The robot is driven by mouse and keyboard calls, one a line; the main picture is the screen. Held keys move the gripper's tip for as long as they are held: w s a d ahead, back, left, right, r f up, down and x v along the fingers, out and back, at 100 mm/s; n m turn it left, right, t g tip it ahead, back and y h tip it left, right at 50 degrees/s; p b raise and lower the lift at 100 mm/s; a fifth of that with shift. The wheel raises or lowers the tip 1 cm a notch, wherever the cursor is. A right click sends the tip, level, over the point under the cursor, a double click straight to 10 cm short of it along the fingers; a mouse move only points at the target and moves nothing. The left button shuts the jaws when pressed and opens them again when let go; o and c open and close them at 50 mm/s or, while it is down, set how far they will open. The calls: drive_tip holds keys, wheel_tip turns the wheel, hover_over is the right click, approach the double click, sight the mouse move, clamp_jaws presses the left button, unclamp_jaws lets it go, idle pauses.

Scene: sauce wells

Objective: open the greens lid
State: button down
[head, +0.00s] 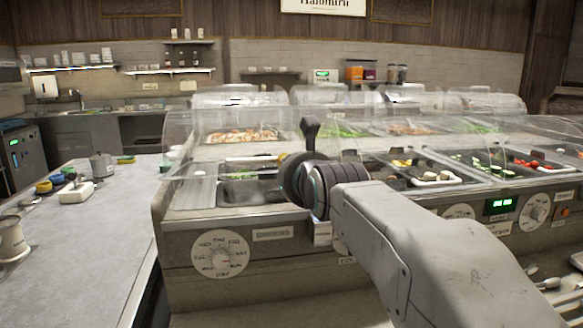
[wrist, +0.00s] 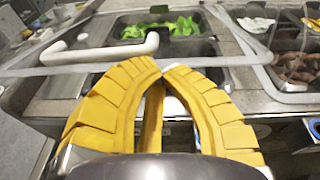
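In the wrist view, my gripper (wrist: 162,70) has its two yellow fingers together at the tips, with nothing seen between them. A clear lid with a white bar handle (wrist: 100,52) lies just ahead and to the left of the fingertips; the fingers look apart from the handle. Bright leafy greens (wrist: 165,26) show in the metal well beyond it. In the head view, my wrist and arm stand over the front left of the counter and hide the fingers. A little green (head: 240,176) shows in the front left well, partly hidden.
Clear domed covers (head: 240,97) stand along the back row. A well of white pieces (head: 432,176) and other food wells lie to the right. A grey side counter (head: 85,235) at left holds small items.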

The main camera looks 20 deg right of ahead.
drive_tip(key=w+d+r+p, duration=0.1)
drive_tip(key=w+r+p, duration=0.5)
drive_tip(key=r+p, duration=0.3)
drive_tip(key=w+d+r+g+p, duration=0.1)
drive_tip(key=w+r+p, duration=0.5)
drive_tip(key=p, duration=0.8)
drive_tip(key=w+d+r+g+p, duration=0.1)
drive_tip(key=w+r+p, duration=0.6)
drive_tip(key=r+p, duration=0.4)
drive_tip(key=shift+d+r+y+p, duration=0.3)
drive_tip(key=shift+d+r+p, duration=0.1)
drive_tip(key=shift+r, duration=0.5)
